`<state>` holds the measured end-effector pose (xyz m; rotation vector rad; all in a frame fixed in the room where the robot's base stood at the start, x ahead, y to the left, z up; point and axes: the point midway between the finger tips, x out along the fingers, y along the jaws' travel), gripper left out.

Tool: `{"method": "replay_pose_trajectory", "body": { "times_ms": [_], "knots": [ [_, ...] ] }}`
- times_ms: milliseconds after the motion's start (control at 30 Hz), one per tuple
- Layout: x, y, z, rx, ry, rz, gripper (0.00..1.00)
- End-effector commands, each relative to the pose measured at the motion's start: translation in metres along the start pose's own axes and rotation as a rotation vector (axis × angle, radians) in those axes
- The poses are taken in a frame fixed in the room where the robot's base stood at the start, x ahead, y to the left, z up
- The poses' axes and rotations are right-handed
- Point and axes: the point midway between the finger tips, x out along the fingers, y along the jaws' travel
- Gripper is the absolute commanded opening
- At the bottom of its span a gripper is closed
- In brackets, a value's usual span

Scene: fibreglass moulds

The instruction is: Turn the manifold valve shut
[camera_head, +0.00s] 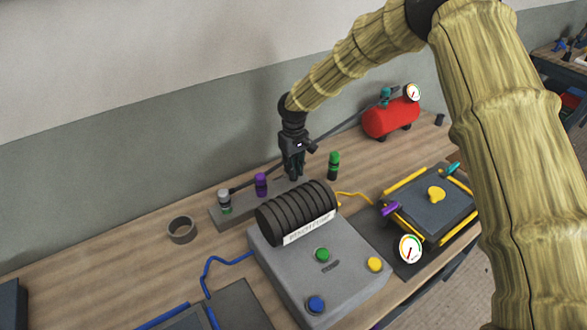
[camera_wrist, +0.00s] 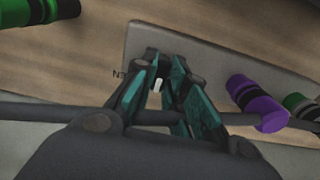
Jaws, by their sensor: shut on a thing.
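The grey manifold block (camera_head: 228,216) lies on the bench behind a grey box. A grey-topped valve (camera_head: 224,201) and a purple valve (camera_head: 261,185) stand on it. My gripper (camera_head: 293,174) points down at the block's right end. In the wrist view my gripper (camera_wrist: 168,82) is shut on a small dark part with a white mark, the manifold valve handle, mostly hidden by the fingers. How far the held valve is turned cannot be told.
A green-and-black cylinder (camera_head: 333,165) stands close right of my gripper. The grey box with a black ribbed roll (camera_head: 297,212) is in front. A red tank (camera_head: 390,118), a clamped mould (camera_head: 432,202) and a gauge (camera_head: 410,248) are right. A ring (camera_head: 181,230) lies left.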

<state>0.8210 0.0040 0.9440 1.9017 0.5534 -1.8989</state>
Motion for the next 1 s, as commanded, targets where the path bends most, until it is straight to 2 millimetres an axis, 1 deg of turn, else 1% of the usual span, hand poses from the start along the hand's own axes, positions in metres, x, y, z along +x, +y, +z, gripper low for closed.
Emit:
{"method": "replay_pose_trajectory", "body": {
  "times_ms": [400, 600, 800, 1000],
  "knots": [
    [0.0016, 0.0002, 0.0015, -0.394, -0.004, 0.000, 0.00],
    [0.0018, 0.0003, 0.0018, -0.564, -0.005, -0.001, 0.00],
    [0.0020, 0.0006, 0.0021, -0.695, -0.005, -0.001, 0.00],
    [0.0023, 0.0009, 0.0022, -0.778, -0.006, -0.001, 0.00]
  ]
}}
